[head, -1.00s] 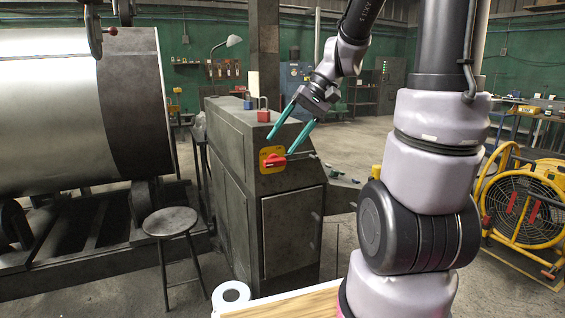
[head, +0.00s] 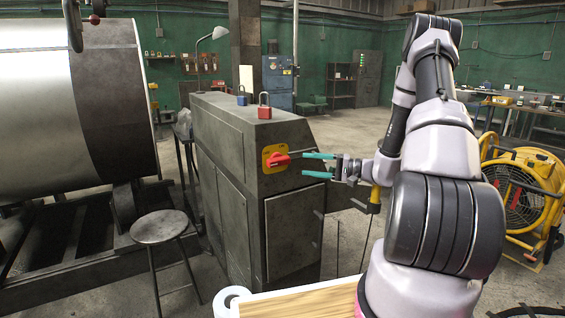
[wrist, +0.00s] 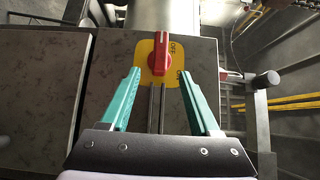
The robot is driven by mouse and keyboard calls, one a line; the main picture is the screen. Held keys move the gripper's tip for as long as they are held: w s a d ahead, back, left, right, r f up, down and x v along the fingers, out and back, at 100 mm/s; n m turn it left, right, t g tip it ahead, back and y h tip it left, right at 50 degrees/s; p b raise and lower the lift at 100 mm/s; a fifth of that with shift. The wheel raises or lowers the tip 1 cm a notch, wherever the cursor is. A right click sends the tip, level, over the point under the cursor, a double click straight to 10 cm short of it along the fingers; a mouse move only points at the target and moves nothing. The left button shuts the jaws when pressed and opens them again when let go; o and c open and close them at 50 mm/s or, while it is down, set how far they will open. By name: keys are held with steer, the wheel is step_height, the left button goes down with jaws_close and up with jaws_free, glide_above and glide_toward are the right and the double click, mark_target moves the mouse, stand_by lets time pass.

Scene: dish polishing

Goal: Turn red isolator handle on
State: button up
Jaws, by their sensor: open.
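The red isolator handle (head: 277,160) sits on a yellow plate (head: 267,150) on the sloped upper face of the dark grey cabinet. In the wrist view the red handle (wrist: 159,62) lies ahead, its bar lengthwise in the picture, with OFF lettering on the yellow plate (wrist: 145,75) beside it. My gripper (head: 305,164) is open, with its teal fingers apart just to the right of the handle in the head view. In the wrist view my gripper (wrist: 159,75) has one finger on each side of the handle's line. I see no clear contact.
A red padlock (head: 264,112) and a blue padlock (head: 241,97) stand on the cabinet top (head: 215,103). A round stool (head: 159,227) stands at left near the large drum (head: 60,100). A yellow fan (head: 525,195) stands at right, and a wooden board (head: 300,303) is in front.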

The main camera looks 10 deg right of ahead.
mark_target(285, 162)
steer(key=x, duration=1)
steer(key=shift+a, duration=0.2)
jaws_close()
